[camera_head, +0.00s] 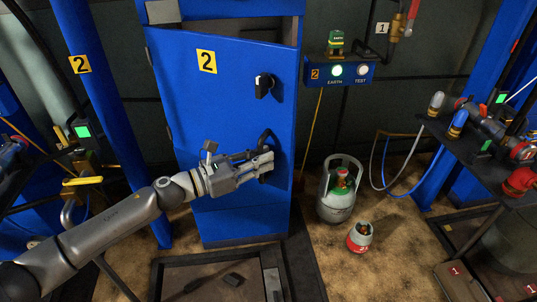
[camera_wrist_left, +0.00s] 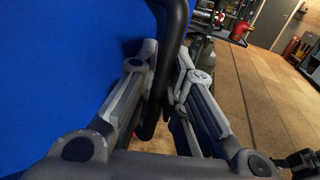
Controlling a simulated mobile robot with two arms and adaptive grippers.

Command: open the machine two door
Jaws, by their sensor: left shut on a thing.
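The blue door (camera_head: 229,110) of machine two bears a yellow "2" label (camera_head: 207,61) and a black knob (camera_head: 264,85) at its upper right. A dark gap shows along its top, and the door stands out at an angle from the cabinet. A black handle (camera_head: 268,140) sits on the door's right side. My left gripper (camera_head: 266,163) is at the handle, and its fingers are shut on it. In the left wrist view the black handle (camera_wrist_left: 166,75) runs between the two fingers, with the blue door surface (camera_wrist_left: 65,65) to the left. My right gripper is not in view.
A grey-green gas cylinder (camera_head: 338,190) and a small red-and-white one (camera_head: 360,236) stand on the floor right of the door. A control box (camera_head: 338,72) with a lit EARTH button is on the wall. A dark bench (camera_head: 480,155) with valves is at the right. A metal frame (camera_head: 215,262) lies in front of the door.

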